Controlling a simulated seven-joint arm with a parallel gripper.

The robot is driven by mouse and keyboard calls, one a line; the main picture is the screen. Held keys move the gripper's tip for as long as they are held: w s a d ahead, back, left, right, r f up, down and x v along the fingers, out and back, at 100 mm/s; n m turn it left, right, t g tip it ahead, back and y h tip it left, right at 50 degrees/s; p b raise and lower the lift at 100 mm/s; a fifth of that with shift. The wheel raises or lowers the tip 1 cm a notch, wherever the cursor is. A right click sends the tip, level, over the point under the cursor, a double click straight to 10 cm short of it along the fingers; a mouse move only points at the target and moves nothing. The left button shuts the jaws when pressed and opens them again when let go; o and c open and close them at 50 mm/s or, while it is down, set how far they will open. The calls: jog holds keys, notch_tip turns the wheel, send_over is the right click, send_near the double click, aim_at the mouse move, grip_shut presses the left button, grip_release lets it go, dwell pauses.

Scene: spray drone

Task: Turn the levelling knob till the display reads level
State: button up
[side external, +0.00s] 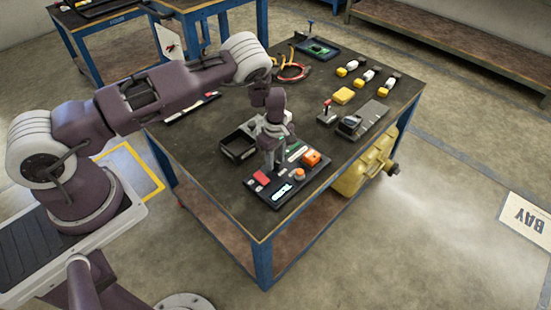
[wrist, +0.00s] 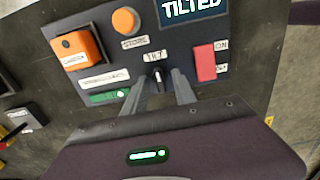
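The dark control panel (side external: 312,172) lies at the near corner of the bench. Its display (wrist: 193,8) reads "TILTED" in the wrist view, cut by the top edge; its lit face also shows in the side view (side external: 281,192). The small dark knob with a pale pointer (wrist: 157,76) sits under the "TILT" label (wrist: 154,56). My gripper (wrist: 160,74) is over the panel, with its fingers apart on either side of the knob and visible gaps between. In the side view my gripper (side external: 274,165) points down and hides the knob.
On the panel are a red ON/OFF switch (wrist: 205,62), an orange round button (wrist: 125,20) labelled "STORE" and an orange block (wrist: 75,48) labelled "CAMERA". An open dark tray (side external: 238,142) stands behind the panel at left. A grey device (side external: 362,120) lies farther right.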

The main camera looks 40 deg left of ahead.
grip_shut()
dwell(0.3)
jog(key=shift+m, duration=3.1)
grip_release()
